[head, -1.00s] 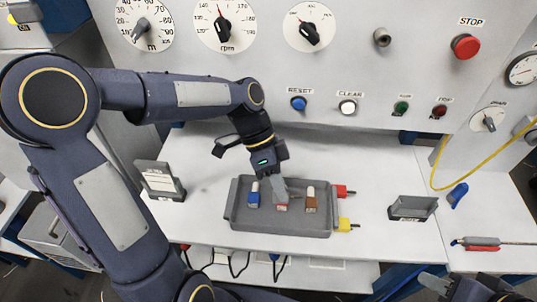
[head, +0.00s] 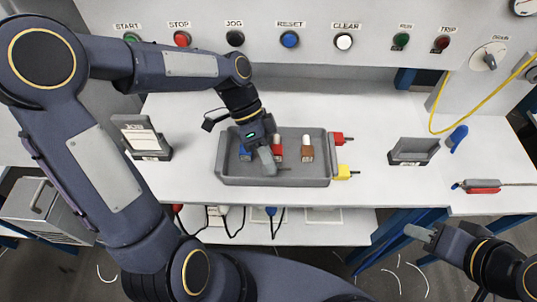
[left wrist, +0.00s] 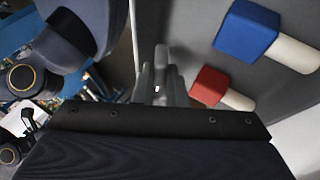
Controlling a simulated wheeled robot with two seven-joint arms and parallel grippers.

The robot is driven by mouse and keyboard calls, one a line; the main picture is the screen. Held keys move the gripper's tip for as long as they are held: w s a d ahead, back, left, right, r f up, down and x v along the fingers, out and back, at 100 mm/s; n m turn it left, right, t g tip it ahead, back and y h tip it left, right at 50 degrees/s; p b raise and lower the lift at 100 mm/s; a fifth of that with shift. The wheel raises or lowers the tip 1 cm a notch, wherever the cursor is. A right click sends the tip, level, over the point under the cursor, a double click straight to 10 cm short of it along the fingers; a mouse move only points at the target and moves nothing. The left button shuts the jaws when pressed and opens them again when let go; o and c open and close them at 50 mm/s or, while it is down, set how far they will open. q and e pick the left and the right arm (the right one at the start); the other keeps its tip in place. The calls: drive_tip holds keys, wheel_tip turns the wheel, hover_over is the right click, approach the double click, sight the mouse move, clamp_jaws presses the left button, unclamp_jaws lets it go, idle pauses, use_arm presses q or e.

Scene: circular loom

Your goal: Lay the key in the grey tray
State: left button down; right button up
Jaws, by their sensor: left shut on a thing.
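The grey tray (head: 240,181) sits on the white bench in the middle of the head view. My left gripper (head: 267,165) points down inside the tray's outline, near its front wall. It is shut on a thin, dark thing that looks like the key (head: 285,169), sticking out to the right of the fingertips. In the left wrist view the closed fingers (left wrist: 161,85) hide most of it. I cannot tell whether it touches the tray floor. My right gripper (head: 420,233) is low at the right, away from the tray; its jaw gap does not show.
A grey holder (head: 413,151) stands further right, with clear bench between.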

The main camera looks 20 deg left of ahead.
use_arm(q)
drive_tip(key=shift+f, duration=0.4)
drive_tip(key=shift+f+b, duration=0.4)
drive_tip(key=c, duration=1.4)
unclamp_jaws()
drive_tip(key=shift+r, duration=0.15)
